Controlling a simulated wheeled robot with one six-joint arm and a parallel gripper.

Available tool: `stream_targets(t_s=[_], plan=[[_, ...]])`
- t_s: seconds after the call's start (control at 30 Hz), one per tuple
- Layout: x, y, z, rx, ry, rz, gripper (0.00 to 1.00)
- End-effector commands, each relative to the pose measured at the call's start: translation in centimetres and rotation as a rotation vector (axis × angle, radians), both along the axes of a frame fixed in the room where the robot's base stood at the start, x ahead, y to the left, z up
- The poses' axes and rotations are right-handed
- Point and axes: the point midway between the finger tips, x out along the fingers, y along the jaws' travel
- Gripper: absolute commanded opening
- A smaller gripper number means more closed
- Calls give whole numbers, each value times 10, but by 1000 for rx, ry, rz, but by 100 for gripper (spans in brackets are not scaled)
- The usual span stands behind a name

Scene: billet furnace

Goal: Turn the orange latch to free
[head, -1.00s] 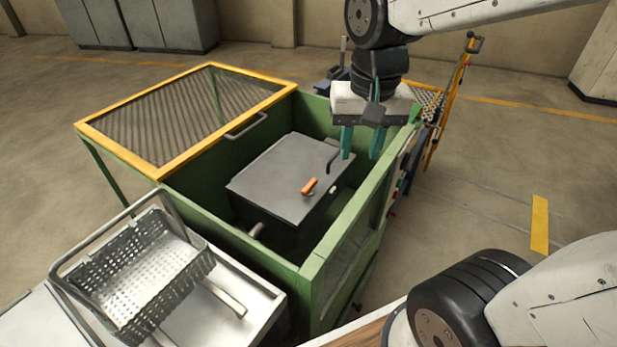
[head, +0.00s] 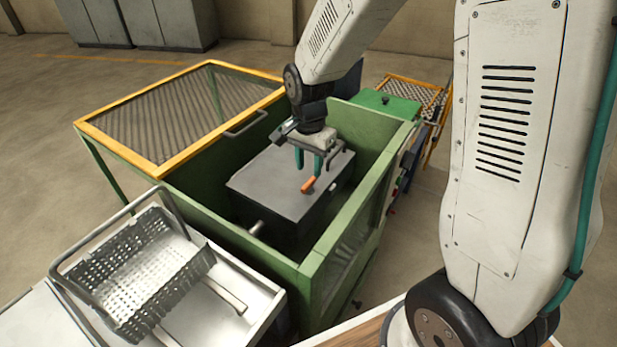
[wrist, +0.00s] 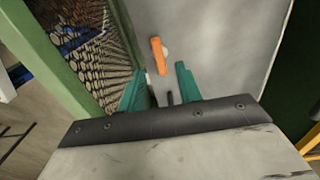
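The orange latch (head: 309,185) is a short bar on the top of the dark grey furnace box (head: 270,187), near its right edge. In the wrist view the latch (wrist: 158,55) lies beyond my fingertips, a little left of the middle between them. My gripper (head: 309,170) hangs over the box with its teal fingers pointing down. The fingers (wrist: 160,85) are apart with nothing between them. In the head view the fingertips appear just behind the latch; I cannot tell how high above the lid they are.
The box stands inside a green enclosure (head: 345,228) with raised walls. Its yellow-framed mesh cover (head: 180,115) is swung open to the left. A perforated metal basket (head: 140,265) sits on a light bench at the front left. A green panel (head: 385,104) is behind.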

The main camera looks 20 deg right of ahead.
Motion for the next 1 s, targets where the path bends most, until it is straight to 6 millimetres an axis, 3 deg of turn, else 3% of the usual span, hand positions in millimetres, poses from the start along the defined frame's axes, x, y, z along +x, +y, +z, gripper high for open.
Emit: stream_targets(t_s=[0.1, 0.3, 0.63, 0.77, 1.0], plan=[[-1, 0, -21, -1, 4, 0, 35], [-1, 0, -42, 0, 1, 1, 35], [-1, 0, -47, 0, 0, 1, 35], [-1, 0, -47, 0, 0, 1, 1], [-1, 0, -47, 0, 0, 5, 0]])
